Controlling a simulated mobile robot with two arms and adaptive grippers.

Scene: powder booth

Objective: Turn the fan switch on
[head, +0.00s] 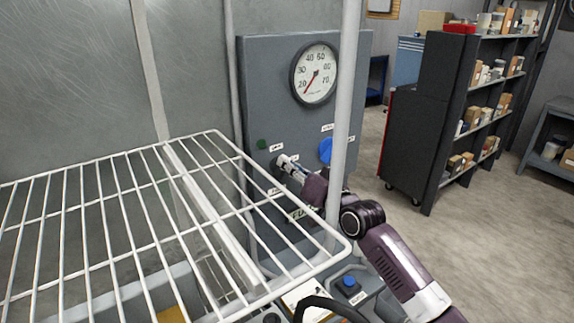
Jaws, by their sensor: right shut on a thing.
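The grey control panel (262,110) stands upright in the middle of the head view. My right gripper (284,163) is at the lower left of the panel, its fingers against the panel face. It is shut on a small switch there, which the fingers mostly hide, so its position cannot be read. Small white labels sit above and below the fingers, too small to read surely. My left gripper is not in view.
A round gauge (314,74) is on the upper panel, with a green button (262,143) and blue knob (325,150) below. A pale post (347,90) stands before the panel. A white wire rack (110,158) fills the left foreground. Shelves (447,100) stand at right.

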